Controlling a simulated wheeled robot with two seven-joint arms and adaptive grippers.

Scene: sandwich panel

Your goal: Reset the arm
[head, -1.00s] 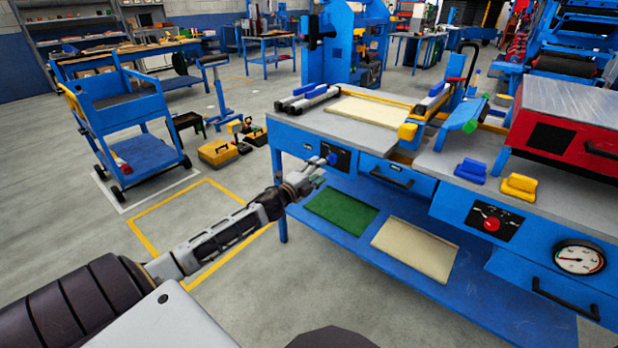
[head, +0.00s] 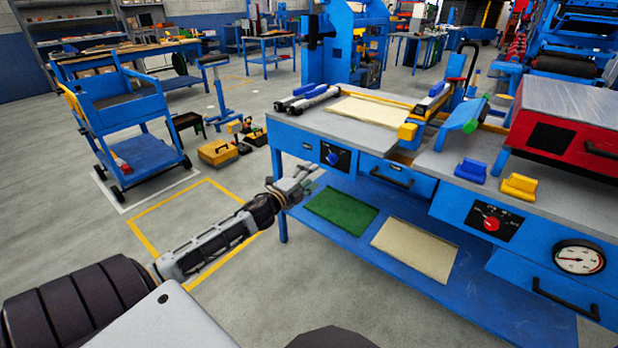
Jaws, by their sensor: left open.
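My left gripper (head: 306,180) is open and empty. It is at the end of my left arm, which comes in from the lower left of the head view. The gripper appears in front of the left end of the blue workbench (head: 318,240), by its corner leg and below the panel with the blue knob (head: 333,158). I cannot tell whether it touches the bench. My right gripper is not in view.
A cream panel (head: 368,111) lies on the bench top. A green sheet (head: 341,210) and a cream sheet (head: 415,250) lie on the lower shelf. A red machine (head: 565,130) stands at right. A blue cart (head: 140,155) stands left, with open floor between.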

